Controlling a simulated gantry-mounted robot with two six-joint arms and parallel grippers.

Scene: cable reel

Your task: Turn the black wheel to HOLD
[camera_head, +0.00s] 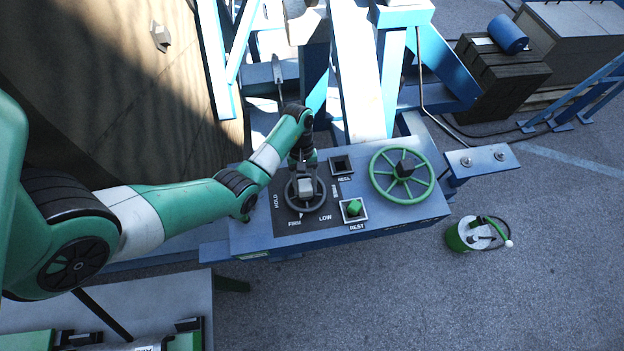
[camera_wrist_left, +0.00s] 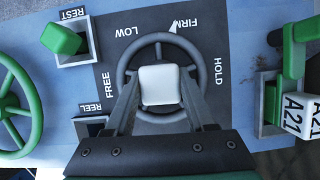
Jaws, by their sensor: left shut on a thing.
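The black wheel (camera_head: 290,199) lies on the dark dial plate of the blue panel. It also shows in the left wrist view (camera_wrist_left: 125,63), with a pale square hub (camera_wrist_left: 161,85) at its centre. Its white pointer (camera_wrist_left: 173,27) is at the FIRM label, on the side towards LOW. The HOLD label (camera_wrist_left: 217,72) is further round the dial, and FREE (camera_wrist_left: 109,84) is on the opposite side. My left gripper (camera_head: 305,180) is over the wheel from above. In the left wrist view its fingers (camera_wrist_left: 160,95) are shut on the hub. My right gripper is out of view.
A green block (camera_head: 354,207) sits in the REST square; the REEL square (camera_head: 342,165) looks empty. A green handwheel (camera_head: 403,174) is right of them. A green-and-white can (camera_head: 473,234) stands on the ground. A block marked A21 (camera_wrist_left: 294,115) is beyond the HOLD side.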

